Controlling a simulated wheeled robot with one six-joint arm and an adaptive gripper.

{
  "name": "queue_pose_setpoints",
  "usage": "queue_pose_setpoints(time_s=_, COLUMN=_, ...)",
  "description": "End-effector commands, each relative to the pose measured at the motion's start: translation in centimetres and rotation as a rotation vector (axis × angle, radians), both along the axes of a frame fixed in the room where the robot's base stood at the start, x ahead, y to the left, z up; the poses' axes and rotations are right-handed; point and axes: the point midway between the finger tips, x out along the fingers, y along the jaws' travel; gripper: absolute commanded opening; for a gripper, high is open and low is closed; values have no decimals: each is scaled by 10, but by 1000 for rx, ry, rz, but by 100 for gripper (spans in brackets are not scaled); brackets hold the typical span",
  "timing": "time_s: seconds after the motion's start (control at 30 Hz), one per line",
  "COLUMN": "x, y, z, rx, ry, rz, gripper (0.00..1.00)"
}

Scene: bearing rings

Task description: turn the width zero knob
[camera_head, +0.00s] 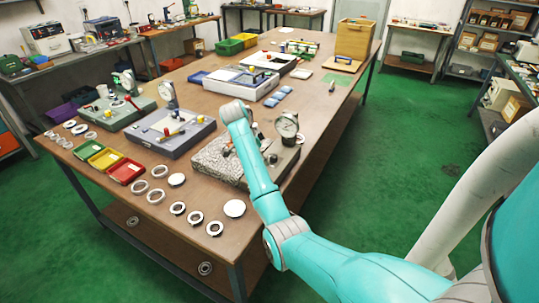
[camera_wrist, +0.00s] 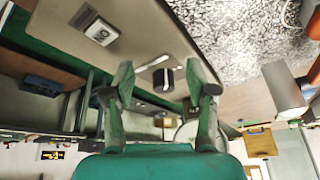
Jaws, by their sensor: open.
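In the wrist view a small dark knob (camera_wrist: 166,78) with a pale mark on it shows between my fingers, at the edge of a beige panel (camera_wrist: 140,30). I take it for the width zero knob, though no lettering is readable. My gripper (camera_wrist: 162,73) is open, one finger on each side of the knob with gaps between; I cannot tell how far beyond the fingertips it lies. In the head view my arm reaches over the speckled granite gauge stand (camera_head: 215,163); my fingers and the knob cannot be made out there.
A dial gauge (camera_head: 287,125) stands on the right of the granite stand. A grey metal cylinder (camera_wrist: 284,90) is at right in the wrist view. Other gauge stands (camera_head: 170,133), coloured trays (camera_head: 125,171) and loose rings (camera_head: 195,217) crowd the table's left and front.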

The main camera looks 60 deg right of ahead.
Motion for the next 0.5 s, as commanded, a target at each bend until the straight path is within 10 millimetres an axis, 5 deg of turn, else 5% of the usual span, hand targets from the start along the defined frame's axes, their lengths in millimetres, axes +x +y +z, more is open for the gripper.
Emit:
queue_pose_setpoints(time_s=0.2, x=18, y=40, z=0, rx=-1, ry=1, rz=2, gripper=57)
queue_pose_setpoints(time_s=0.5, x=30, y=65, z=-1, rx=-3, ry=-1, rz=0, gripper=57)
